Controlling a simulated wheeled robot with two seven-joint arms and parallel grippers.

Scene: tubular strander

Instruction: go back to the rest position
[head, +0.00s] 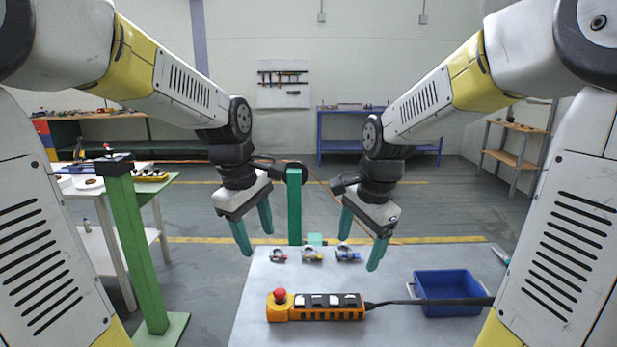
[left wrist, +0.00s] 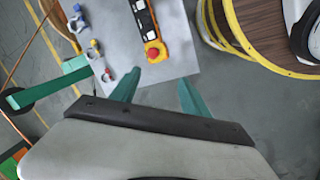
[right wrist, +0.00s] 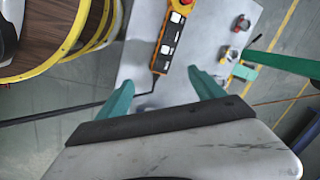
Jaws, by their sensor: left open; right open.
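My left gripper (head: 256,233) is open and empty, held above the left side of the grey table (head: 255,326). Its green fingers also show apart in the left wrist view (left wrist: 158,98). My right gripper (head: 360,241) is open and empty above the right part of the table. Its fingers stand apart in the right wrist view (right wrist: 163,92). Both arms are raised and bent inward, with the grippers pointing down. Neither gripper touches anything.
On the table are an orange pendant (head: 315,306) with a red button and black cable, a blue bin (head: 447,291), and several small clamps (head: 312,255). A green post (head: 294,205) stands behind. Another green post (head: 139,250) and a white side table (head: 110,225) are at left.

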